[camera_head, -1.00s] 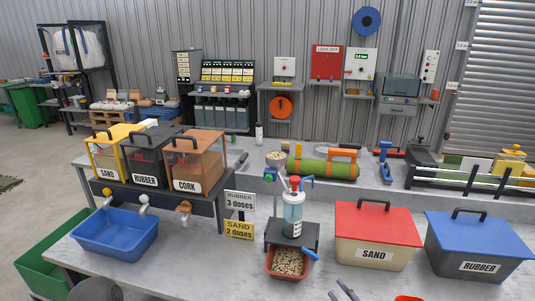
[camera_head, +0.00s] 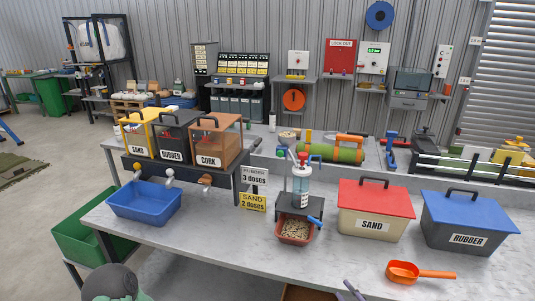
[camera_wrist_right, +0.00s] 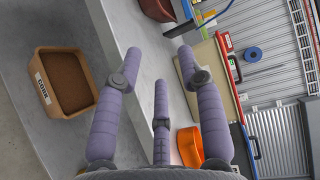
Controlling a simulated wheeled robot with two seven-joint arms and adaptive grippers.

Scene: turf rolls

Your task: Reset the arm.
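My right gripper (camera_head: 352,289) shows only as purple fingertips at the bottom edge of the head view, in front of the table's front edge. In the right wrist view its three purple fingers (camera_wrist_right: 160,65) are spread apart with nothing between them. An orange scoop (camera_head: 403,271) lies on the table to the right of the fingertips in the head view; it also shows beyond the fingers in the right wrist view (camera_wrist_right: 190,147). My left gripper is not in view; only a rounded grey part of mine shows at the lower left.
The table (camera_head: 250,251) holds a blue tub (camera_head: 146,207), a dispenser (camera_head: 301,187) over a red pan of granules (camera_head: 294,230), and lidded SAND (camera_head: 374,222) and RUBBER (camera_head: 466,237) boxes. A brown bin (camera_wrist_right: 42,62) stands below the table. The table's front middle is clear.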

